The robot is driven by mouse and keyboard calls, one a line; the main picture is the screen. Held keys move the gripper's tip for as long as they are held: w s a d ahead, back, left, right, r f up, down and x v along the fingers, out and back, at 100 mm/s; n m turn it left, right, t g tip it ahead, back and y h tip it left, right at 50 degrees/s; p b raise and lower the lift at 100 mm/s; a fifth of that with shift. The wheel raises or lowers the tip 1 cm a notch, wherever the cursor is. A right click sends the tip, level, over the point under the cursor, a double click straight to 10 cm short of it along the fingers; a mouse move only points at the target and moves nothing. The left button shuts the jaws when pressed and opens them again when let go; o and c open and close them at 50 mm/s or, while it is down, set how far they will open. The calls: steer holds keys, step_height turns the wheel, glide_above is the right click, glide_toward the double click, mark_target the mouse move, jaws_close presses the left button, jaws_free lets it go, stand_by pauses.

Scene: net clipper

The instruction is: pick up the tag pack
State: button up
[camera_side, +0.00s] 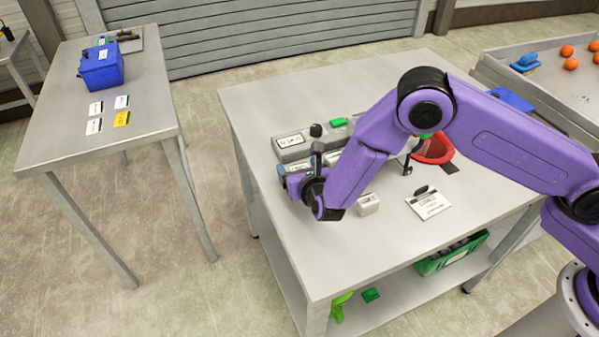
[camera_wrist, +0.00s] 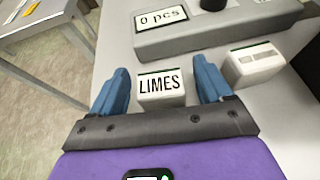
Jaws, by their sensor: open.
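A white block-shaped pack with a "LIMES" label (camera_wrist: 161,86) sits between the blue fingers of my gripper (camera_wrist: 161,68) in the wrist view. The fingers are spread apart, one on each side of it, with a visible gap at least on the right. A second white pack (camera_wrist: 255,62) stands just right of the right finger. In the side view my gripper (camera_side: 288,178) is low at the left part of the table, mostly hidden behind my purple wrist. A small white pack (camera_side: 368,205) stands on the table to its right. I cannot tell which is the tag pack.
A grey counting scale (camera_side: 290,141) reading "0 pcs" lies just beyond the packs. The table's front (camera_side: 330,265) is clear. A side table (camera_side: 90,140) holds a blue bin (camera_side: 101,68) and several cards.

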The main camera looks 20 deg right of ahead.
steer(key=shift+w+f, duration=0.15)
steer(key=shift+w, duration=0.2)
steer(key=shift+c, duration=0.4)
steer(key=c, duration=1)
steer(key=shift+o, duration=0.2)
